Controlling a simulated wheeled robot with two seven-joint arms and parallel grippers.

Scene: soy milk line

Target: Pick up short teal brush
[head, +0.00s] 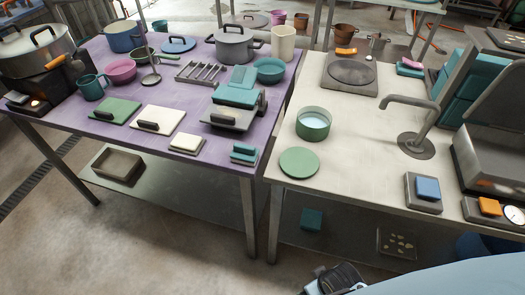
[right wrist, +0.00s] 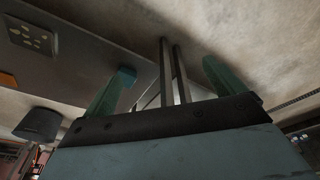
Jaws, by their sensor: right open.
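A small teal piece with a grey band (head: 243,154) lies at the front right corner of the purple table. It looks most like the short teal brush, but it is too small to be sure. In the right wrist view my right gripper (right wrist: 164,72) is open, its two green fingers apart with nothing held between them. A small teal block (right wrist: 126,76) shows beside the left finger's tip; I cannot tell whether they touch. A dark part of my own arm shows at the bottom of the head view. My left gripper is out of view.
The purple table (head: 130,60) is crowded with pots, boards and bowls. A teal block (head: 311,220) lies on the shelf beneath. Table legs stand between.

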